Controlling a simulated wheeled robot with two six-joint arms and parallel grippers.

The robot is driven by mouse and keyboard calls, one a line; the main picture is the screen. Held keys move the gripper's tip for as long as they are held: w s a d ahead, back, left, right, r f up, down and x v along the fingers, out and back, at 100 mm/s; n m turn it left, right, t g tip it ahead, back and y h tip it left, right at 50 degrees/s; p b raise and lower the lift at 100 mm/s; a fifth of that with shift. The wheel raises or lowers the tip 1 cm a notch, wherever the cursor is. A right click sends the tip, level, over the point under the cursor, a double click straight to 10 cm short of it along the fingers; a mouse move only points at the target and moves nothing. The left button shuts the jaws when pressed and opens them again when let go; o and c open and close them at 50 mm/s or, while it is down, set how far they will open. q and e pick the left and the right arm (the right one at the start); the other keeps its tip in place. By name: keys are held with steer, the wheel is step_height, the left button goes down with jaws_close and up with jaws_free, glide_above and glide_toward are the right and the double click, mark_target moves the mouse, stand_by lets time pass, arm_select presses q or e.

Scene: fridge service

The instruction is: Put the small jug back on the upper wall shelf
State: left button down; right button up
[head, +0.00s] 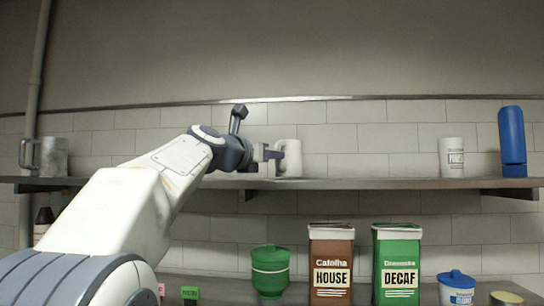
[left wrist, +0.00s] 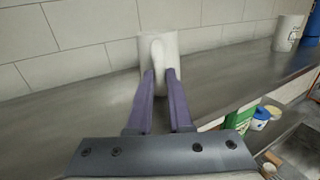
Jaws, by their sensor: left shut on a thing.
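The small jug (head: 291,158) is white and stands upright at the upper wall shelf (head: 370,184), near the middle of the head view. I cannot tell whether its base touches the shelf. My left gripper (head: 272,153) reaches it from the left, shut on its handle. In the left wrist view, the two purple fingers of the left gripper (left wrist: 160,88) close on both sides of the handle of the white jug (left wrist: 153,52), with the shelf board (left wrist: 90,103) around it. My right gripper is in neither view.
Below are a green pot (head: 270,270), brown HOUSE box (head: 331,262), green DECAF box (head: 397,262) and blue-lidded tub (head: 456,288).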

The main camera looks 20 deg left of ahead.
arm_select(q)
steer(key=shift+f, duration=0.2)
steer(key=c, duration=0.7)
jaws_free()
steer(key=shift+c, duration=0.2)
steer(key=shift+f, duration=0.1)
